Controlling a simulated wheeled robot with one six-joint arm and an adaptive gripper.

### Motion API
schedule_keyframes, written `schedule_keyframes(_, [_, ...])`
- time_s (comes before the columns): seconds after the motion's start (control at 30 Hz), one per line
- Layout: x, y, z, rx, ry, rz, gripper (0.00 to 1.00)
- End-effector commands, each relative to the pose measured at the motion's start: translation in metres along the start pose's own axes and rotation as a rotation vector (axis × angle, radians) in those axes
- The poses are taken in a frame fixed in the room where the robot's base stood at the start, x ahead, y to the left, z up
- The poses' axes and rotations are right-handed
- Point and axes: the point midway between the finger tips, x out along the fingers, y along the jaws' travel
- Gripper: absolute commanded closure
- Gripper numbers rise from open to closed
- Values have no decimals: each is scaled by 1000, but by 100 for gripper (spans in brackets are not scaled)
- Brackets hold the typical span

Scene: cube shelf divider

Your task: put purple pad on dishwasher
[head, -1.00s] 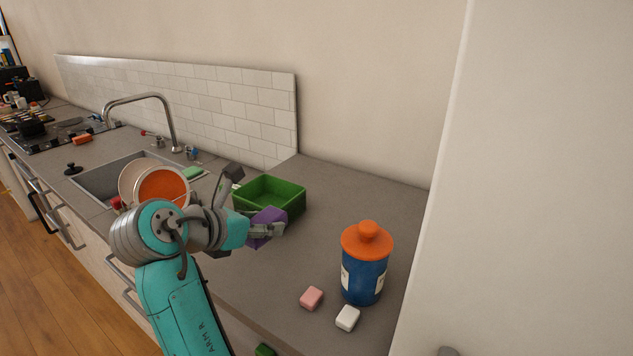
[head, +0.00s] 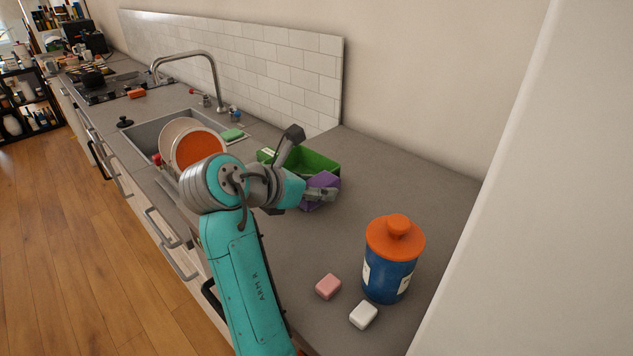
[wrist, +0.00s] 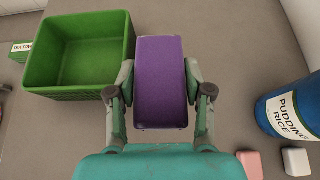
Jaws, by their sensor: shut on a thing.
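The purple pad (wrist: 161,82) is a block held between the two fingers of my gripper (wrist: 161,90) in the wrist view. In the head view the purple pad (head: 321,188) shows at the end of my arm, in front of the green bin, with my gripper (head: 318,194) shut on it. It is above the counter; how high I cannot tell. In the wrist view the green bin (wrist: 38,70) is just left of the pad. I cannot make out a dishwasher for certain; cabinet fronts with handles run below the counter at the left.
A blue jar with an orange lid (head: 391,262) stands at the right. A pink block (head: 328,286) and a white block (head: 363,315) lie before it. A sink (head: 152,133) holds dishes at the left. The green bin (head: 325,163) is behind my gripper. The counter (head: 420,190) behind the jar is clear.

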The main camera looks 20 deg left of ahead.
Motion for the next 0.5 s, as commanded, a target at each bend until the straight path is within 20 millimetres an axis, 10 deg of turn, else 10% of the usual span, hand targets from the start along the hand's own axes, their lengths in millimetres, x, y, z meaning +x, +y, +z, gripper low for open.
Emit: schedule_keyframes(0.5, [26, 0, -46, -2, 0, -1, 99])
